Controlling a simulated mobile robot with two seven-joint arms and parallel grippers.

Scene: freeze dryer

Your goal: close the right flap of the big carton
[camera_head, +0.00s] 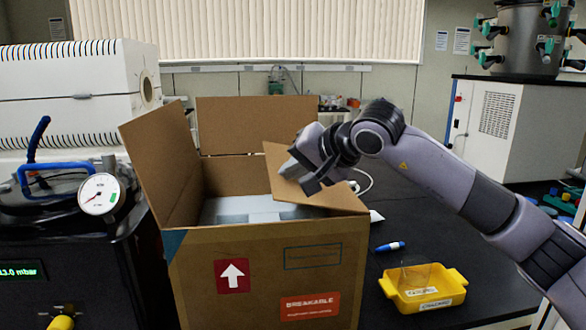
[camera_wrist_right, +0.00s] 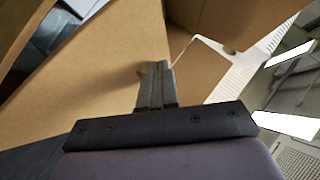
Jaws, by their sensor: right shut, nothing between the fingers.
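The big carton (camera_head: 255,285) stands open on the bench, with a red arrow label and a "BREAKABLE" label on its front. Its right flap (camera_head: 335,196) tilts inward over the right part of the opening, partly hidden by my right gripper. The left flap (camera_head: 158,165) and the back flap (camera_head: 255,124) stand up. Pale contents (camera_head: 238,208) show inside. My right gripper (camera_head: 284,170) is shut and empty, at the upper side of the right flap. In the right wrist view, its closed fingers (camera_wrist_right: 157,68) are against or just above the brown cardboard (camera_wrist_right: 90,85); contact is unclear. My left gripper is out of view.
A yellow tray (camera_head: 452,286) and a blue pen (camera_head: 390,246) lie on the black bench right of the carton. A device with a round gauge (camera_head: 100,194) stands close on the left. A white cabinet (camera_head: 500,125) is at the back right.

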